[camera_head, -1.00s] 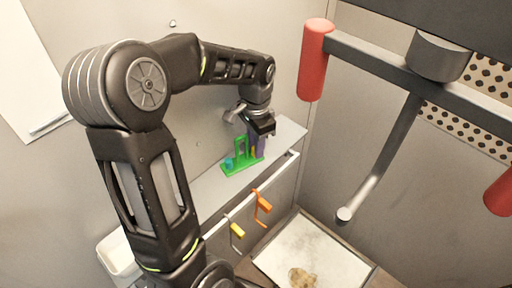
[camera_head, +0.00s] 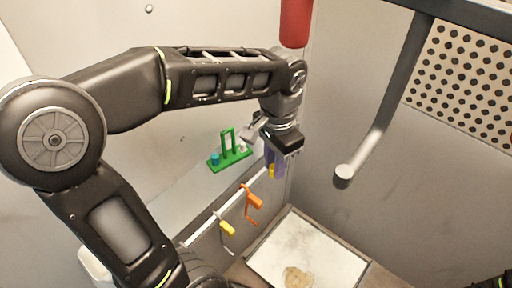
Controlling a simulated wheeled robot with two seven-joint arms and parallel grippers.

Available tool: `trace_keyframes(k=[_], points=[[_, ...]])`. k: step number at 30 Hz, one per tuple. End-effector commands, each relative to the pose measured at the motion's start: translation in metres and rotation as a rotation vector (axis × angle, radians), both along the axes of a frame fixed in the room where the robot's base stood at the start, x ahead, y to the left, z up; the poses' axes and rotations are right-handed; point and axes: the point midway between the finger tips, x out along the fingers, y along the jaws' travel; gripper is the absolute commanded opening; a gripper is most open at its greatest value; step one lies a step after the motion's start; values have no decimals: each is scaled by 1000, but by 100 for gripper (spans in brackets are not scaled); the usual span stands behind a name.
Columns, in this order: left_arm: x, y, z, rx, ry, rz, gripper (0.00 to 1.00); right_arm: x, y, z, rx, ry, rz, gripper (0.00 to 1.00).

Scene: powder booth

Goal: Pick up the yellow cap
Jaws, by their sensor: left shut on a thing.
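My left gripper (camera_head: 273,168) has purple fingers pointing down and is shut on the small yellow cap (camera_head: 271,171). Only a little yellow shows at the fingers; the rest of the cap is hidden. The gripper is to the right of the green rack (camera_head: 236,158) and apart from it in the picture. The green rack stands on the grey shelf with a blue cap (camera_head: 215,158) at its left end and an upright green handle. My right gripper is not in view.
A white rail with an orange-handled hook (camera_head: 253,198) and a yellow-handled hook (camera_head: 227,229) runs along the shelf (camera_head: 190,195) front. Below lies a white tray (camera_head: 320,255) with a tan lump (camera_head: 297,276). A grey bar (camera_head: 385,125) hangs at right.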

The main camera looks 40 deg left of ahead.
Motion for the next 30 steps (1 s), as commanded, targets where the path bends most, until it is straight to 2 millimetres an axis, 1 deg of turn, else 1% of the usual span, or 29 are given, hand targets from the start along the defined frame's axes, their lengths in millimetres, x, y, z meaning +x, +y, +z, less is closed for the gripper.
trace_keyframes(k=[1,3,6,9,13,30], points=[[-4,-11,-2,0,-1,-5,0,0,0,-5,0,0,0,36],[-9,-24,-2,0,0,-5,0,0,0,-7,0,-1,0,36],[-13,-36,-1,0,0,-2,0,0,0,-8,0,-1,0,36],[-15,-43,0,0,0,-1,0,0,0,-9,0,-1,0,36],[-17,-45,0,0,0,1,0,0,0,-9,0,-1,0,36],[-16,-45,0,-1,1,1,0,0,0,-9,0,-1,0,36]])
